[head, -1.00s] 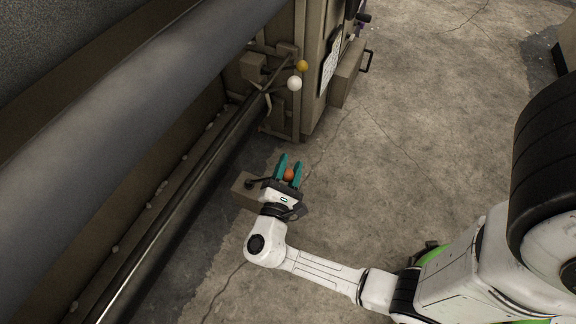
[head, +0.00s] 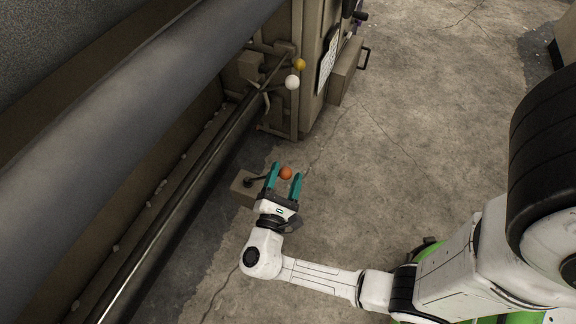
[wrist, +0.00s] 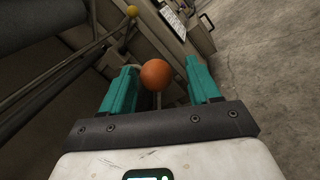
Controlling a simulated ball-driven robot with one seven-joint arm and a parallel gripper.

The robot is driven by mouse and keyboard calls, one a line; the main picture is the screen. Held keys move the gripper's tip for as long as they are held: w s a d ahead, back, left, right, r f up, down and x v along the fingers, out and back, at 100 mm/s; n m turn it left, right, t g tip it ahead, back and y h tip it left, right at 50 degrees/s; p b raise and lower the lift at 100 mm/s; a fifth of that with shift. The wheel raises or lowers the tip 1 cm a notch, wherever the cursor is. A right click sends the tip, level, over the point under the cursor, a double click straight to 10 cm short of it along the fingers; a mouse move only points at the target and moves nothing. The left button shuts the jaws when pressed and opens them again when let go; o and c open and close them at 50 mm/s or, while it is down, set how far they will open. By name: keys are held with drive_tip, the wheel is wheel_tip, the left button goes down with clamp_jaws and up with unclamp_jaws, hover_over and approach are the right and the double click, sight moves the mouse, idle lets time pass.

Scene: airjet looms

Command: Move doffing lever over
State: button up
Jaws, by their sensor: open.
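A lever with an orange ball knob (head: 286,173) stands low beside the loom; I cannot tell whether it is the doffing lever. My gripper (head: 284,171) has two teal fingers, open, one on each side of the knob in the picture. In the wrist view the orange knob (wrist: 155,74) shows between the finger tips, with a thin rod below it. I see no finger clearly touching it. Two more levers on the loom end carry a yellow knob (head: 300,65) and a white knob (head: 292,82).
A small brown box (head: 242,188) with a dark rod sits left of my gripper. The loom's large grey roll (head: 120,130) and a long dark bar (head: 180,205) run along the left. A cabinet (head: 345,80) stands beyond. The concrete floor (head: 400,170) on the right is clear.

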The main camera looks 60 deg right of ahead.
drive_tip(key=p+v, duration=0.1)
drive_tip(key=v, duration=0.6)
drive_tip(key=shift+a, duration=0.4)
drive_tip(key=shift+s+f, duration=0.1)
